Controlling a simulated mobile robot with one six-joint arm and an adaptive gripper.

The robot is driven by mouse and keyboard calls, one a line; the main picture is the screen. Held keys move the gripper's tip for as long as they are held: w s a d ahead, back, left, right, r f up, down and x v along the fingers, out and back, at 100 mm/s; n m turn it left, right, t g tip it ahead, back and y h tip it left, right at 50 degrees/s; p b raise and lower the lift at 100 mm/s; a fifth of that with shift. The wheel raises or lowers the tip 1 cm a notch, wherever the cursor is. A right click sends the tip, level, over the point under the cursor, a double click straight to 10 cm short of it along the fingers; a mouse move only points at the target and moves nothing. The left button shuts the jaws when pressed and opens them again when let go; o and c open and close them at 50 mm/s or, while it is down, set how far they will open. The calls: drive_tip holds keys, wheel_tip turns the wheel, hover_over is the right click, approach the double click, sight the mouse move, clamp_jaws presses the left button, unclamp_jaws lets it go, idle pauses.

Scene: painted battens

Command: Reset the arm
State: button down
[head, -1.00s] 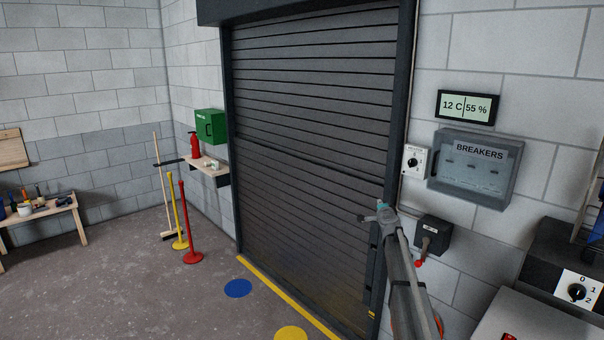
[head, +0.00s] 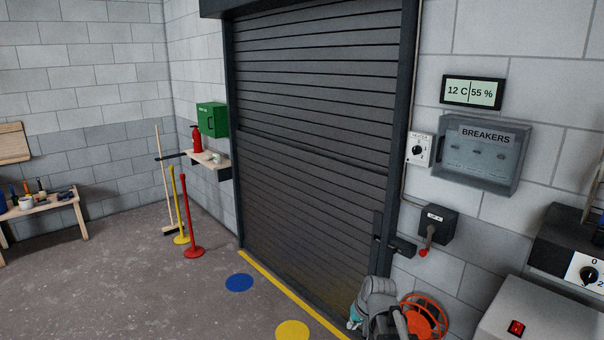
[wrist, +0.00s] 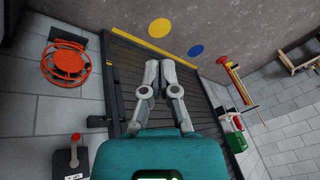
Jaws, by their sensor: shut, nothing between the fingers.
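My gripper (wrist: 158,66) shows in the wrist view with its two grey fingers together and nothing between them. It hangs in front of the dark roller door (wrist: 198,100), apart from it as far as I can tell. In the head view my arm is folded low at the bottom edge, in front of the door's lower right corner. There the fingers cannot be made out clearly.
Right of the door (head: 310,130) are a black box with a red-knobbed lever (head: 436,224), an orange reel (head: 424,316) and the breaker box (head: 482,157). Red (head: 189,220) and yellow posts stand left. The floor around the blue disc (head: 239,283) is clear.

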drive_tip(key=s+d+f+g+h, duration=0.1)
drive_tip(key=s, duration=0.5)
drive_tip(key=s+d+f+g+h+b, duration=0.1)
drive_tip(key=s+g, duration=0.1)
drive_tip(key=s, duration=0.5)
drive_tip(key=shift+d+f+n+h, duration=0.3)
drive_tip(key=shift+f+n+h, duration=0.1)
drive_tip(key=shift+d, duration=0.1)
